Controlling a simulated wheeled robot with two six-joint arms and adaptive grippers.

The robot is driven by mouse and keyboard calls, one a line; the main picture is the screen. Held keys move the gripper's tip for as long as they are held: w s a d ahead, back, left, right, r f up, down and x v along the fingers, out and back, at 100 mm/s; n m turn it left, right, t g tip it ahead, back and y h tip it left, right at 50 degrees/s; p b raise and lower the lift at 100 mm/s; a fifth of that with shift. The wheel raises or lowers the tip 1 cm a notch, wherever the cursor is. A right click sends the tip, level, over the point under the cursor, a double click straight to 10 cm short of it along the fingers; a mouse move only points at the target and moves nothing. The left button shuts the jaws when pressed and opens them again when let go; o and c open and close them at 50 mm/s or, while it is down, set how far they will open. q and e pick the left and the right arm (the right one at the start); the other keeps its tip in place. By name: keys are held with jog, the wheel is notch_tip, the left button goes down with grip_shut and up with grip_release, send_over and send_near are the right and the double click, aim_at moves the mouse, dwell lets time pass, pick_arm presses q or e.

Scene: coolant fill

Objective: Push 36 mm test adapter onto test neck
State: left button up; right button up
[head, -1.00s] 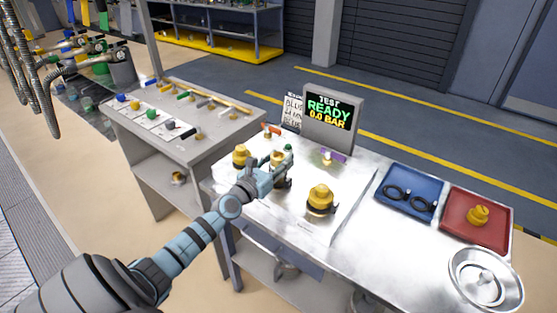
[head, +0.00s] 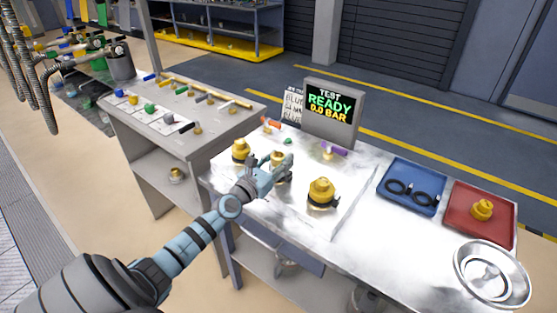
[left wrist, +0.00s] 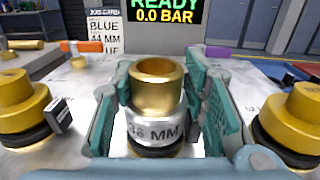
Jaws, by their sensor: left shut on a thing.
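The 36 mm adapter (left wrist: 155,128) is a brass cylinder with a silver band lettered 36 MM and a dark ring below. It stands upright between the teal fingers of my left gripper (left wrist: 158,95), which is shut on it. In the head view, my left gripper (head: 276,174) is at the middle brass piece (head: 278,158) on the pale plate. The adapter's underside is hidden, so I cannot tell whether it sits on a test neck. My right gripper is not in view.
Brass pieces with dark rings stand left (head: 241,150) and right (head: 322,190) of the gripper. Behind are an orange handle (left wrist: 82,46), a purple handle (head: 334,148) and the test display (head: 330,108) reading READY 0.0 BAR. A blue tray (head: 412,204) and red tray (head: 497,226) lie right.

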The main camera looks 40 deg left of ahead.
pick_arm(q)
jog(key=shift+f, duration=0.25)
jog(key=o, duration=1.3)
jog(key=shift+s, duration=0.15)
jog(key=s, duration=1.1)
jog(key=shift+s+d, duration=0.35)
jog(key=shift+d, duration=0.1)
